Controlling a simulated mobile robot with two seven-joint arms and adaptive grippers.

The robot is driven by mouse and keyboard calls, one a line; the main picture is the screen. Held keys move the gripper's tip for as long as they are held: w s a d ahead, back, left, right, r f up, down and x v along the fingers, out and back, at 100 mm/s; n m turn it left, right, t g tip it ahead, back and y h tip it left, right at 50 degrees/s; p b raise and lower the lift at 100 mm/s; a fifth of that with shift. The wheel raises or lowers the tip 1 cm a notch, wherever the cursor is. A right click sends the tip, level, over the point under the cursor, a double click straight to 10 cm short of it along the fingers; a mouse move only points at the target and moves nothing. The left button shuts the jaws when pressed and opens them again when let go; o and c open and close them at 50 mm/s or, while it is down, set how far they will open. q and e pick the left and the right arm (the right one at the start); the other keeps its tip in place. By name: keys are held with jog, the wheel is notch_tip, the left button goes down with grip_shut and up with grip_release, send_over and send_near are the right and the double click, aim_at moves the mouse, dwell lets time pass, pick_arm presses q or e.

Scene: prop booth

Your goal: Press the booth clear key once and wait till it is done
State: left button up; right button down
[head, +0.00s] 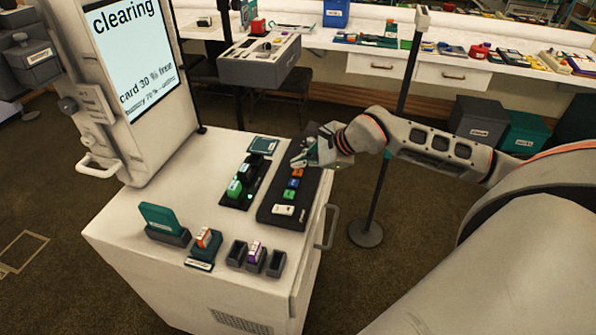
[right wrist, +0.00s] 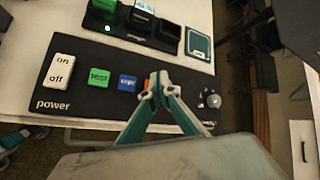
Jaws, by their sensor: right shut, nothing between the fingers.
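The black key panel (head: 268,214) lies on the white cabinet top. It carries a white on/off power switch (right wrist: 59,76), a green key (right wrist: 98,77), a blue key (right wrist: 127,82) and an orange key (head: 297,172). In the right wrist view the orange key (right wrist: 147,84) is mostly hidden behind my fingertips, so its label cannot be read. My right gripper (head: 301,160) is shut and empty, its tips at or just above the orange key; contact cannot be told. The screen (head: 130,55) reads "clearing" and "card 30 % free". My left gripper is not in view.
A black holder (head: 236,203) with a lit green light stands left of the panel. A knob (right wrist: 212,101) is at the panel's far end. Small trays and a teal card holder (head: 162,220) are at the cabinet front. A dark pole stand (head: 366,233) stands right of the cabinet.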

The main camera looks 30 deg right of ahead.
aim_at(300, 173)
jog(key=shift+r, duration=0.1)
